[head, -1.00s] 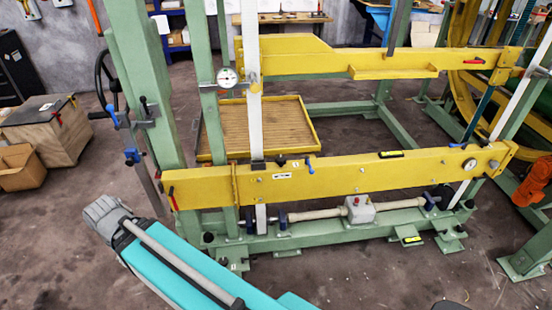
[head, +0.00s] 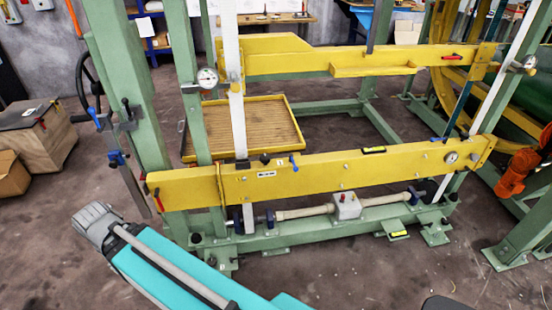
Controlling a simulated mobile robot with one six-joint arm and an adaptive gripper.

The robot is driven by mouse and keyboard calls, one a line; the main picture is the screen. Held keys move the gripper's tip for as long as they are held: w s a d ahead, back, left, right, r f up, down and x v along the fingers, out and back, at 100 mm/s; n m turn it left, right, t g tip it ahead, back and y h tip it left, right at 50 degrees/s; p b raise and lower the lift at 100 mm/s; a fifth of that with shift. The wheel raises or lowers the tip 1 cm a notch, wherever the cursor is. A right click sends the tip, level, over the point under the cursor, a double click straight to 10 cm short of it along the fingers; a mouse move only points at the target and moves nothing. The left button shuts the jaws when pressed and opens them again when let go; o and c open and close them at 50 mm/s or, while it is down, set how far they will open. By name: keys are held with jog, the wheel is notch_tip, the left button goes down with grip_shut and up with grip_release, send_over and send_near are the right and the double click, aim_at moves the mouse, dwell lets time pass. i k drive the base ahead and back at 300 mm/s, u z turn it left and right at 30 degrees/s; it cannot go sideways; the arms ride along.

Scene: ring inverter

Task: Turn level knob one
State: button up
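The lower yellow beam (head: 330,171) of the green frame crosses the head view. On its top edge are a blue lever (head: 294,161) and a small black knob (head: 265,158), with a white label (head: 267,174) below. A spirit level (head: 374,150) sits further right on the beam. A red handle (head: 158,199) hangs at the beam's left end. I cannot tell which of these is level knob one; no number is readable. My turquoise arm link crosses the lower left in front of the frame. My gripper is not in view.
A dial gauge (head: 207,78) and the upper yellow beam (head: 330,62) are above. A second spirit level (head: 398,233) is on a foot. Wooden crates stand at left. An orange object (head: 519,173) is at right. Open floor lies in front.

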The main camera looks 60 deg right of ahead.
aim_at(264, 159)
jog(key=k, duration=1.4)
jog(key=z, duration=1.5)
jog(key=i, duration=0.95)
jog(key=z, duration=0.15)
